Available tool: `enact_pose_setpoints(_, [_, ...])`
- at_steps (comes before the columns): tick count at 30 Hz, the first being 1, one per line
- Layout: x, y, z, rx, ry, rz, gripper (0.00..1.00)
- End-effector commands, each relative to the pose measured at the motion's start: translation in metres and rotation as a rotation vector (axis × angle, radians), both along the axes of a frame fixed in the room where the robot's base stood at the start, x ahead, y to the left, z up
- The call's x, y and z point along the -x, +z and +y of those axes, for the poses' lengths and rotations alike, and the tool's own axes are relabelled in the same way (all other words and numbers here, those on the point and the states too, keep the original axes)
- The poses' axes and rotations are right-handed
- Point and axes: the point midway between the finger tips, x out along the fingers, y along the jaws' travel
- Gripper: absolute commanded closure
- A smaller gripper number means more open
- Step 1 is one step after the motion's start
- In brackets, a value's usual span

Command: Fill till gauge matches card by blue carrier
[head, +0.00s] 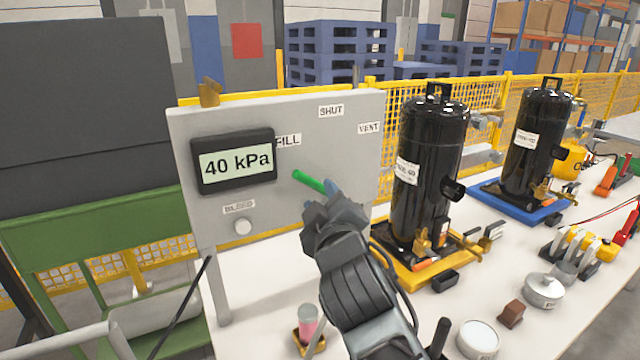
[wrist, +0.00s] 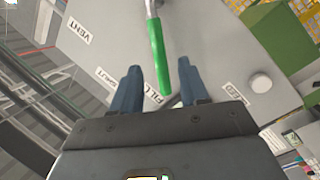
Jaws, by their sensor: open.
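The gauge (head: 235,162) on the grey panel reads 40 kPa. A green valve handle (head: 308,180) sticks out from the panel below the FILL label (head: 288,140). In the wrist view the green handle (wrist: 159,65) has its free end close to the FILL label. My gripper (head: 325,208) is open; in the wrist view its blue fingertips (wrist: 158,88) are on either side of the handle's end, with gaps visible. The blue carrier (head: 522,207) holds a black compressor. A small white card (head: 491,234) stands between the carriers; its writing is unreadable.
SHUT (head: 331,111) and VENT (head: 369,128) labels and a BLEED knob (head: 242,227) are on the panel. A yellow carrier (head: 428,270) with another black compressor stands right of my arm. A pink-filled cup (head: 307,322) and round metal parts are on the white table.

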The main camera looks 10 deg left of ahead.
Motion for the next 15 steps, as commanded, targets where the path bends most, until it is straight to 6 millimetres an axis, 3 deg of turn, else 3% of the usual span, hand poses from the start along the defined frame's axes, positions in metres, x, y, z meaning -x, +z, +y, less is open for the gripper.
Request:
enact_pose_setpoints(9, [-0.045, 0.001, 0.013, 0.000, -0.001, -0.001, 0.56])
enact_pose_setpoints(15, [-0.057, 0.000, 0.016, -0.003, -0.001, 0.000, 0.56])
